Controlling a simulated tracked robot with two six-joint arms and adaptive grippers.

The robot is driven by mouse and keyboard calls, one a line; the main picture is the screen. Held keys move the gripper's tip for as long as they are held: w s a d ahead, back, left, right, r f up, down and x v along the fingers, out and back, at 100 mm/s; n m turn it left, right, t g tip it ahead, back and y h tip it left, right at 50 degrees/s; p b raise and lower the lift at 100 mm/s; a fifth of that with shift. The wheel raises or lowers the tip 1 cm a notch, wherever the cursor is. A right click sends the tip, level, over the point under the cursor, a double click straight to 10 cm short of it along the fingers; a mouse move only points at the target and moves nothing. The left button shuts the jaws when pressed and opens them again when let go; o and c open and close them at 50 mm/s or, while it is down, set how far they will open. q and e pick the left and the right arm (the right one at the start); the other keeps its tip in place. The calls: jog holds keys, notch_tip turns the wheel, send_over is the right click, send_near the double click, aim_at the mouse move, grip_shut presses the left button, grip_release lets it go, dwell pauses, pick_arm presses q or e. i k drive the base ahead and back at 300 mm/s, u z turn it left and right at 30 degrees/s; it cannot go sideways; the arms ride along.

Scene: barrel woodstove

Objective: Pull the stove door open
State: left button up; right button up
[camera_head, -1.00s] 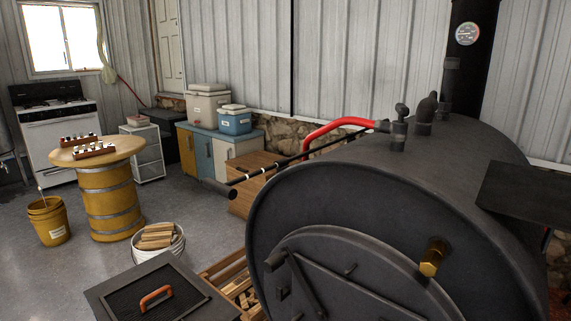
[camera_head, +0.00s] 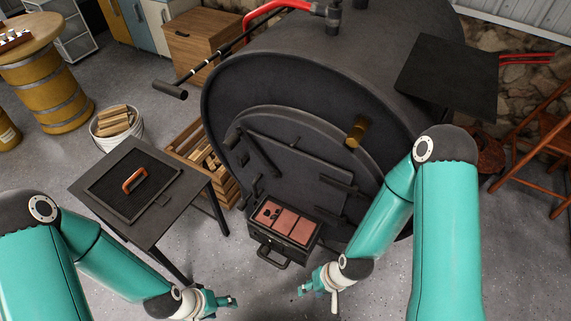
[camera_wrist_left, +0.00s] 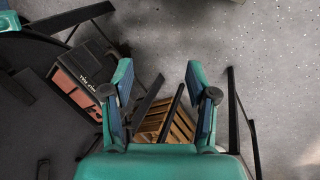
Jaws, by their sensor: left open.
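The black barrel stove (camera_head: 225,95) stands in the middle of the head view. Its round front has a dark door (camera_head: 290,165) with straps and latch bars, and it looks shut. A brass knob (camera_head: 356,131) sticks out at the upper right of the front. My left gripper (camera_head: 232,301) is low in front of the stove, apart from the door. In the left wrist view its fingers (camera_wrist_left: 160,80) are spread and empty. My right gripper (camera_head: 308,287) is low, right of the ash box and apart from the door; its fingers are too small to judge.
An open box with reddish bricks (camera_head: 290,223) and a front handle projects below the door. A black side table (camera_head: 122,218) with an orange-handled lid stands left. A wooden crate of firewood (camera_head: 187,140) sits between table and stove. A white wood bucket (camera_head: 118,124) is further left.

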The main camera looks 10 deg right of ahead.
aim_at(318, 188)
jog(key=u, duration=2.95)
jog(key=i, duration=0.1)
jog(key=z, duration=4)
jog(key=k, duration=1.1)
jog(key=u, duration=1.35)
jog(key=i, duration=1)
